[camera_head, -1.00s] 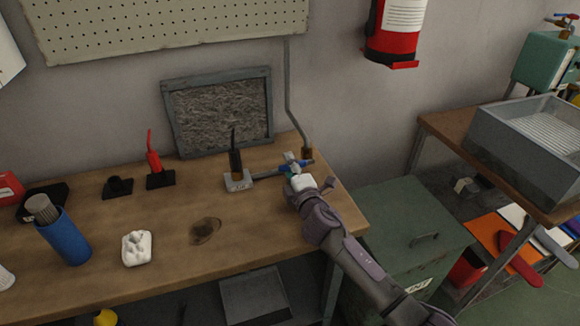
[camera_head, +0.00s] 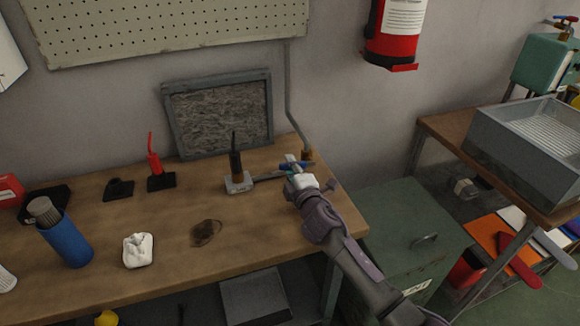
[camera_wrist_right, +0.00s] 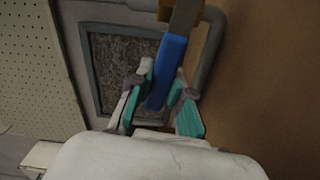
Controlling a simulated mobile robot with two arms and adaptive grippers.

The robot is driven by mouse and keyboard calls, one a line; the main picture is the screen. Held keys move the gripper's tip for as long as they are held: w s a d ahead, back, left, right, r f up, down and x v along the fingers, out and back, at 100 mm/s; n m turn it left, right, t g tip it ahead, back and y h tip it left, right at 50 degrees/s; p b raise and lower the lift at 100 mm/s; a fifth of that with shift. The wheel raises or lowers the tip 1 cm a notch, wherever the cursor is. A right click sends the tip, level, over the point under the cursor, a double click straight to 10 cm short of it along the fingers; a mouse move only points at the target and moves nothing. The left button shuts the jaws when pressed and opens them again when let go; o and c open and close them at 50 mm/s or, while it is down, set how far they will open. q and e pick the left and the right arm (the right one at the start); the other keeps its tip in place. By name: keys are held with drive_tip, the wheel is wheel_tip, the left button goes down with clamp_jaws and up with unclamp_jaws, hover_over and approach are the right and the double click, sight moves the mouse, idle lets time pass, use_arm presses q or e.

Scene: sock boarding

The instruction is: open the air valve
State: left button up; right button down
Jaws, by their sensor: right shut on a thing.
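The air valve's blue lever (camera_wrist_right: 166,75) lies between the green-padded fingers of my right gripper (camera_wrist_right: 163,84) in the wrist view. In the head view the lever (camera_head: 292,165) is small and partly covered by the gripper (camera_head: 293,171). The gripper is shut on the lever. The brass valve body (camera_head: 307,154) sits at the foot of the grey wall pipe (camera_head: 290,90), at the bench's right back corner. My left gripper is not in view.
A grey-based stand with a black nozzle (camera_head: 236,165) stands just left of the valve. A green cabinet (camera_head: 400,220) stands right of the bench.

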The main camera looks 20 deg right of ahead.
sight(306, 162)
drive_tip(key=r+m+p, duration=0.1)
drive_tip(key=m, duration=0.1)
drive_tip(key=r+m+p, duration=0.1)
drive_tip(key=shift+d+m, duration=0.3)
drive_tip(key=shift+m, duration=0.1)
drive_tip(key=m+p, duration=0.1)
drive_tip(key=d+r+m, duration=0.1)
drive_tip(key=m, duration=0.1)
drive_tip(key=r+m+p, duration=0.1)
drive_tip(key=shift+d+m+p, duration=0.3)
drive_tip(key=shift+p, duration=0.05)
drive_tip(key=d+m+p, duration=0.1)
drive_tip(key=m, duration=0.1)
drive_tip(key=d+r+m+p, duration=0.1)
drive_tip(key=m, duration=0.1)
drive_tip(key=shift+w+d+m+p, duration=0.1)
drive_tip(key=shift+d+m+p, duration=0.4)
drive_tip(key=shift+m, duration=0.45)
drive_tip(key=shift+d+m+p, duration=0.4)
drive_tip(key=shift+d+m, duration=0.1)
drive_tip(key=shift+m, duration=0.45)
drive_tip(key=c, duration=1)
unclamp_jaws()
drive_tip(key=shift+r, duration=0.1)
drive_tip(key=shift+c, duration=0.2)
